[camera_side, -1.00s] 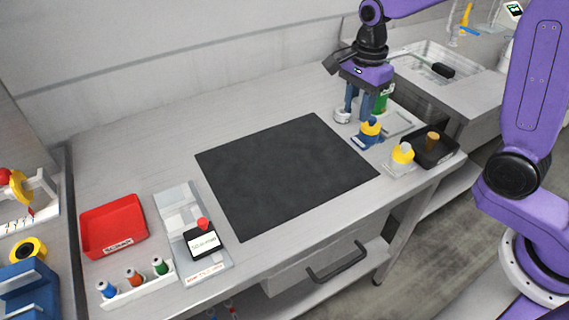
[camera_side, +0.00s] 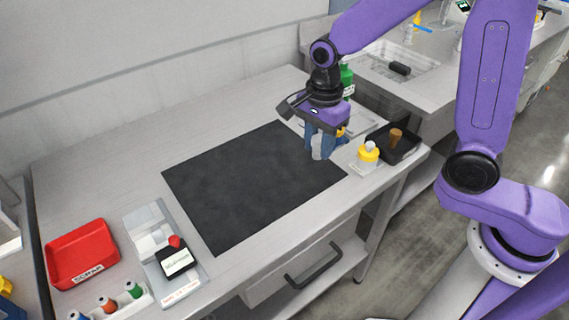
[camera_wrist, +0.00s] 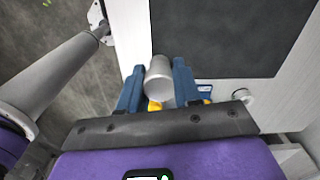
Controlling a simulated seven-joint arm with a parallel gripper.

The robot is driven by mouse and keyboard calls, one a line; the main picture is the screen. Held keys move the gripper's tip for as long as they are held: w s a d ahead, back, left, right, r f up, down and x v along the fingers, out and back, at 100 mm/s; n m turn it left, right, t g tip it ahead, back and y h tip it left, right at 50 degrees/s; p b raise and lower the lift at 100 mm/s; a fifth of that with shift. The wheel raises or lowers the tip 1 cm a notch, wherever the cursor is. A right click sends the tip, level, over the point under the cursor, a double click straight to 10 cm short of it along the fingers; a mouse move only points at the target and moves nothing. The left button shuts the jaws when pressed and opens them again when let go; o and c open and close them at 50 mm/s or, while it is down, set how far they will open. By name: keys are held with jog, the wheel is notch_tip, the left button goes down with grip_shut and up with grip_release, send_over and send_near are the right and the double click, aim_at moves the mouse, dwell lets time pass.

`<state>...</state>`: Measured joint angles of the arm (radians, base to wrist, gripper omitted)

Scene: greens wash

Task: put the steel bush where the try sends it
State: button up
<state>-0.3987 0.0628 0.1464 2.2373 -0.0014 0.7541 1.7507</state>
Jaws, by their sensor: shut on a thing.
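The steel bush is a plain grey cylinder (camera_side: 322,147) in the side view. It also shows in the wrist view (camera_wrist: 159,82), between two blue fingers. My gripper (camera_side: 322,143) is shut on it, near the right end of the dark mat (camera_side: 250,185). In the side view the fingers partly cover the bush. I cannot tell whether its lower end touches anything. A grey plate with a black, red-knobbed device (camera_side: 178,258) lies at the left. A red tray (camera_side: 82,253), its label apparently reading SCRAP, is left of that.
A yellow bottle with a white top (camera_side: 368,152) and a black tray with a wooden-handled tool (camera_side: 396,140) stand right of my gripper. A green bottle (camera_side: 346,82) is behind. A rack of coloured spools (camera_side: 110,304) is at front left. The mat is clear.

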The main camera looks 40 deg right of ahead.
send_over(287, 176)
jog(key=f, duration=0.7)
jog(key=shift+s, duration=0.2)
jog(key=shift+w+a+f, duration=0.1)
jog(key=shift+w+f, duration=0.05)
jog(key=shift+f, duration=1.5)
jog(key=shift+f, duration=0.2)
jog(key=o, duration=1)
jog(key=shift+o, duration=0.2)
jog(key=shift+r, duration=0.1)
notch_tip(287, 176, up, 12)
jog(key=shift+r, duration=0.15)
